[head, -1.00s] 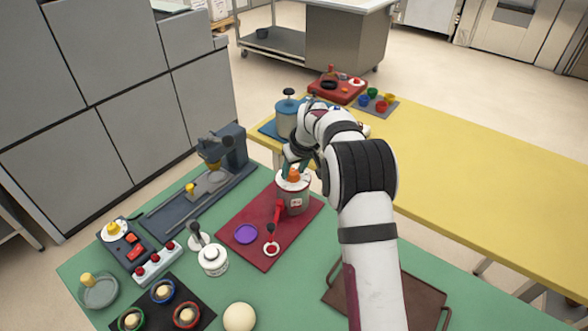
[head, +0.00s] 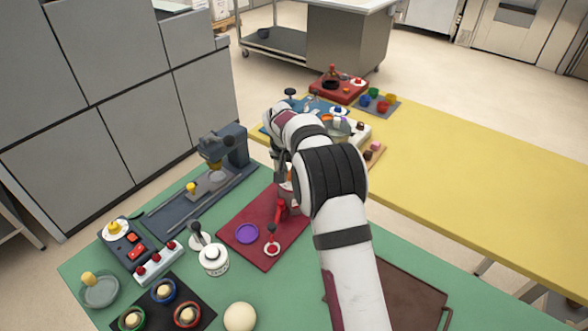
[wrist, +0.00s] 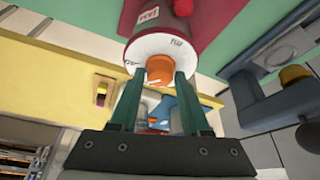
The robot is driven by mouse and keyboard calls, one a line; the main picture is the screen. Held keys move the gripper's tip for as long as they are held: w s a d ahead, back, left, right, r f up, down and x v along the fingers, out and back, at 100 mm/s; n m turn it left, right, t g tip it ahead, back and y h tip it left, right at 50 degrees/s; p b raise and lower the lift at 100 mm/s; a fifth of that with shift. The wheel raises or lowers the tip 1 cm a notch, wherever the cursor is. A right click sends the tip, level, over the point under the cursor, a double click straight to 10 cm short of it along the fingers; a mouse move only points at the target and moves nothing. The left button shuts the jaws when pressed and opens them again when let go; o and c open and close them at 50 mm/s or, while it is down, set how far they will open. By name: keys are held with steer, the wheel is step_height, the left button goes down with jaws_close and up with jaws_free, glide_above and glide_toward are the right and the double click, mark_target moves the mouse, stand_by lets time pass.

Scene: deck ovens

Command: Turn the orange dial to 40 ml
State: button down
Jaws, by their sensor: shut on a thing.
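The orange dial (wrist: 160,68) sits on the round white face of a red and white dispenser (wrist: 152,42). In the head view the dispenser (head: 284,199) stands on a red mat (head: 256,247), and my arm hides the dial. In the wrist view my gripper (wrist: 160,76) has one green finger on each side of the dial and is shut on it. "ml" lettering shows on the face, but the scale numbers and the dial's setting cannot be read.
A purple disc (head: 246,234) and a small red-knobbed tool (head: 271,240) lie on the mat. A dark machine (head: 220,165) stands behind left, a white jar (head: 213,260) front left. A brown tray (head: 410,295) lies right, under my arm. The yellow table's right side is clear.

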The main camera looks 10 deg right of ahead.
steer(key=shift+a+m+g+h, duration=0.1)
steer(key=shift+m+g+h, duration=0.2)
steer(key=shift+m, duration=0.8)
steer(key=shift+m+g+h, duration=0.3)
steer(key=shift+m, duration=0.8)
steer(key=shift+c, duration=1.9)
jaws_free()
steer(key=v, duration=1.5)
steer(key=shift+a+r, duration=0.25)
steer(key=shift+r, duration=0.1)
